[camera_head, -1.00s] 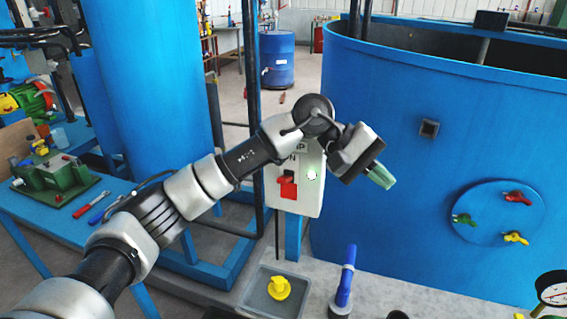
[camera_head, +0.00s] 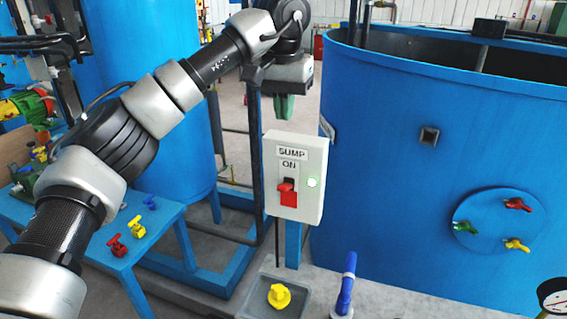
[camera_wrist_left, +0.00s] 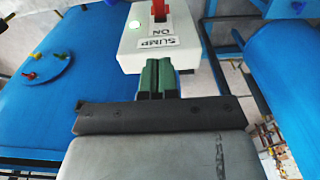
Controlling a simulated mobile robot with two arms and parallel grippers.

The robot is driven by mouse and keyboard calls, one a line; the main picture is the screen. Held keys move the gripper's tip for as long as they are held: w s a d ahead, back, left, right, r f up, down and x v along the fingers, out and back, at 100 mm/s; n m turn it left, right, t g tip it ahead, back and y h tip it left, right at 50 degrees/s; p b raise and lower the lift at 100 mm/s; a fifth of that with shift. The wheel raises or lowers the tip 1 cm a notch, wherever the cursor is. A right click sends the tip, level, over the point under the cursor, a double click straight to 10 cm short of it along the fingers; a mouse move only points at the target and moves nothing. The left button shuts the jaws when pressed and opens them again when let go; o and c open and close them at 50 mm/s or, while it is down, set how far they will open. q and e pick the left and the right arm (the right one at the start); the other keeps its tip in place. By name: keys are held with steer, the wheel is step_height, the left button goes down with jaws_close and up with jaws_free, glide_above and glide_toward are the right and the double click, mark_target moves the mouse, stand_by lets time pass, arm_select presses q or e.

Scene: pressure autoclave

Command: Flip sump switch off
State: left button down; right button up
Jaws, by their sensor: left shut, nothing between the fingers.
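The sump switch box (camera_head: 311,172) is a white box labelled "SUMP" and "ON", mounted on a blue post. Its red lever (camera_head: 286,186) sits at the upper end of its slot, by the "ON" label, above a red patch. A round light (camera_head: 312,182) beside it glows pale green. My left gripper (camera_head: 284,108) points down above the box, its green fingers together and empty. In the left wrist view the fingers (camera_wrist_left: 157,78) lie in front of the box (camera_wrist_left: 133,42), whose red lever (camera_wrist_left: 159,11) appears at the top edge. My right gripper is not in view.
A large blue tank (camera_head: 390,170) stands right of the box, with a round plate of coloured valves (camera_head: 490,218). A grey tray (camera_head: 255,300) with a yellow valve (camera_head: 279,296) and a blue-handled pipe (camera_head: 346,280) are below. A blue table (camera_head: 165,221) stands left.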

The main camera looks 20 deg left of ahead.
arm_select(q)
steer(key=p, duration=0.2)
glide_above(284, 185)
steer(key=w, duration=0.1)
step_height(284, 185, down, 10)
steer(key=shift+f, duration=0.1)
steer(key=shift+s+f+p, duration=0.15)
steer(key=shift+s+f, duration=0.1)
steer(key=shift+f, duration=0.25)
steer(key=shift+s+f+p, duration=0.15)
steer(key=shift+s+f, duration=0.1)
steer(key=shift+f, duration=0.25)
steer(key=shift+s+f, duration=0.3)
steer(key=shift+f, duration=0.35)
